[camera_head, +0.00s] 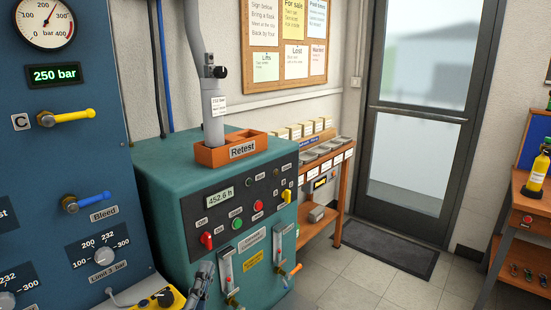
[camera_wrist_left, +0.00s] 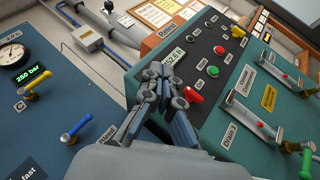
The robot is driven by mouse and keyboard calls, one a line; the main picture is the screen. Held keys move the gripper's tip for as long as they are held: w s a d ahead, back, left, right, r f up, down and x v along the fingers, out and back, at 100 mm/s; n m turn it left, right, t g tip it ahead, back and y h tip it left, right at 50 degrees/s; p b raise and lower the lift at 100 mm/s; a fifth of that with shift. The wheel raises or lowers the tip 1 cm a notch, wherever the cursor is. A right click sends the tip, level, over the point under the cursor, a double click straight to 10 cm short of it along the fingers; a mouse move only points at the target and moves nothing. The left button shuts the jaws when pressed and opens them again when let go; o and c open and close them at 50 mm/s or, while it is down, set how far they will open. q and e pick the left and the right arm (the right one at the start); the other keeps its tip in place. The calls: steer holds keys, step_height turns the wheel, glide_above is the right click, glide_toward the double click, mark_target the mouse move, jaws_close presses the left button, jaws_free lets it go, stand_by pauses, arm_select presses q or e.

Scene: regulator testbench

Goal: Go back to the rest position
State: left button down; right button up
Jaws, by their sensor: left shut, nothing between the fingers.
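My left gripper (camera_head: 203,276) shows at the bottom of the head view, in front of the teal compressor cabinet (camera_head: 165,210). In the left wrist view the left gripper (camera_wrist_left: 165,78) has its fingers together with nothing between them. Its tips appear over the front panel near the red switch (camera_wrist_left: 193,95); I cannot tell whether they touch it. The red switch also shows in the head view (camera_head: 206,240), just above the gripper. My right gripper is in neither view.
A blue panel (camera_head: 75,140) with gauge, yellow lever and blue lever stands left. The orange Retest bin (camera_head: 210,157) on the cabinet holds a grey cylinder (camera_head: 213,115). An orange shelf (camera_head: 335,185) stands behind, a table (camera_head: 530,190) at right. Floor (camera_head: 390,285) between is clear.

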arm_select(q)
steer(key=s+d+f+m+g+h, duration=0.2)
steer(key=s+f+m+g, duration=0.25)
steer(key=f+m, duration=0.3)
steer(key=s+d+f+m+g+h, duration=0.1)
steer(key=s+d+f+m+g, duration=0.25)
steer(key=f+m+g, duration=0.35)
steer(key=s+a+f+m+g+y, duration=0.35)
steer(key=s+a+f, duration=0.25)
steer(key=s, duration=0.4)
steer(key=s+a+f+m+g+y, duration=0.3)
steer(key=s+a+f+g, duration=0.25)
steer(key=s, duration=0.45)
step_height(320, 180, down, 23)
steer(key=p, duration=0.2)
steer(key=s+a+f+g+p, duration=0.2)
steer(key=s+a+f, duration=0.1)
steer(key=s+f, duration=1.2)
steer(key=s, duration=0.3)
steer(key=shift+f, duration=0.25)
